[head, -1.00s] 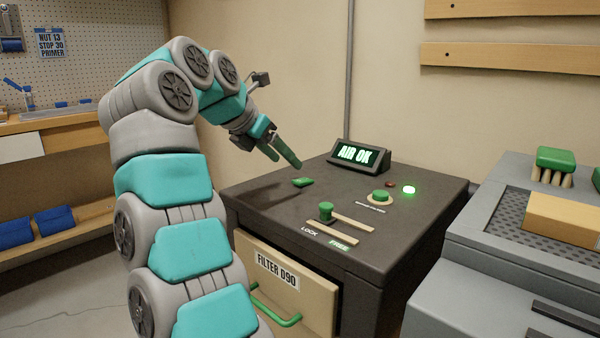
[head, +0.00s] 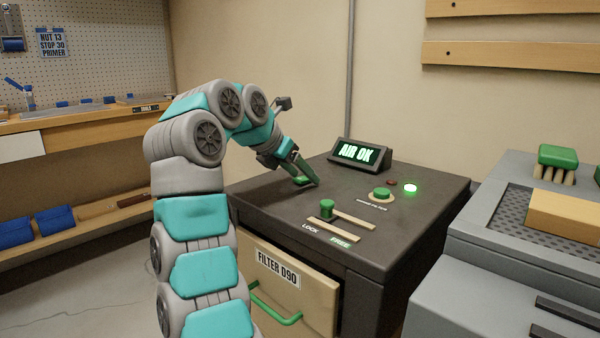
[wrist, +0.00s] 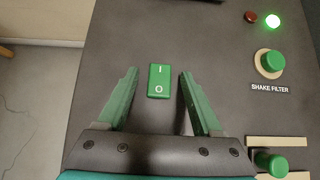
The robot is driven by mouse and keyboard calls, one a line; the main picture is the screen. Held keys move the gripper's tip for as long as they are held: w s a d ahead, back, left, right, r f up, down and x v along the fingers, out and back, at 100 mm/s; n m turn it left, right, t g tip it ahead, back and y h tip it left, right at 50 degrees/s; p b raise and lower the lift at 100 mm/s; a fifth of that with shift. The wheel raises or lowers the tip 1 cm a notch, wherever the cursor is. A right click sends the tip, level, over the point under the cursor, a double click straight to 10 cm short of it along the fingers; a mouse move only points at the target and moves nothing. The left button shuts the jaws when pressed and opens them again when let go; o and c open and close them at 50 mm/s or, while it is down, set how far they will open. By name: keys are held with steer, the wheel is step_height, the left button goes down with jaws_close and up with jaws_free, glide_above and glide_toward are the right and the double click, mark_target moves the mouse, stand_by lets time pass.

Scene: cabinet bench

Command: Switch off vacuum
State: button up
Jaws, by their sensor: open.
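A small green rocker switch (wrist: 159,81) marked I and O sits on the dark top of the cabinet (head: 273,203). In the wrist view it lies between and just ahead of the fingertips of my gripper (wrist: 157,72), apart from both. My gripper is open and empty, with green fingers. In the head view my gripper (head: 306,182) reaches down close to the cabinet top, and the switch shows partly behind the fingers. A lit green lamp (head: 410,188) glows beside a dark red one (head: 392,183). The display (head: 358,153) reads AIR OK.
A green SHAKE FILTER button (head: 381,194) and a green lever knob (head: 327,210) in a LOCK/FREE slot stand to the right of my gripper. A grey bench with a brush (head: 557,156) stands at right.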

jaws_close()
stand_by(0.5)
